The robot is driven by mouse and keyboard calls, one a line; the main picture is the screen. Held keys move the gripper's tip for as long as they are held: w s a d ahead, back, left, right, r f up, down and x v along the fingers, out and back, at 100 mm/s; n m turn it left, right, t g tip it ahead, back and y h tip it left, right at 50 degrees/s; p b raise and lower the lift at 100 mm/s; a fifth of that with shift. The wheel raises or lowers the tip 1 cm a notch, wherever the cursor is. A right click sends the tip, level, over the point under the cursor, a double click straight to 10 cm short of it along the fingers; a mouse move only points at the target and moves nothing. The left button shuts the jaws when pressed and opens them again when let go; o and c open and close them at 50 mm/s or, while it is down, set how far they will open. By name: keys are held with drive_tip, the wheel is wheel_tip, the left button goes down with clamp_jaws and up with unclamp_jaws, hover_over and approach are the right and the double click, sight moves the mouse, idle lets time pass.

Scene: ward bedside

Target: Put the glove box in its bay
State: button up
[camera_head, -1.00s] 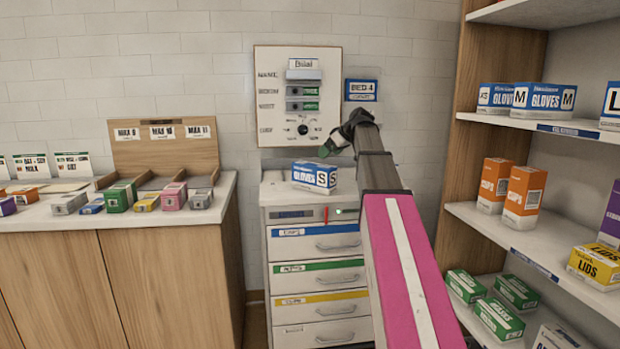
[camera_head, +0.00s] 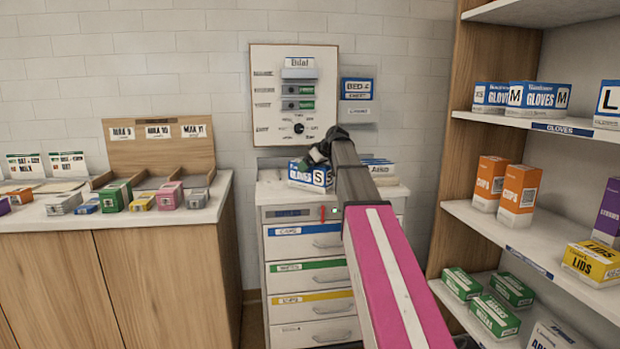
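The glove box (camera_head: 299,175), white and blue with an "S" on its end, sits on top of the drawer cart (camera_head: 276,193). The gloves shelf (camera_head: 560,128) at right holds an XS glove box (camera_head: 490,97), an M glove box (camera_head: 537,100) and an L glove box (camera_head: 608,104). There is a gap between M and L.
Another white and blue item (camera_head: 378,166) stands on the cart, partly behind my arm. A wall panel (camera_head: 267,95) hangs behind the cart. A counter (camera_head: 120,214) with small boxes is at left. Orange boxes (camera_head: 518,195) and green boxes (camera_head: 493,315) fill lower shelves.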

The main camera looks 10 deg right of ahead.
drive_tip(key=c, duration=1.4)
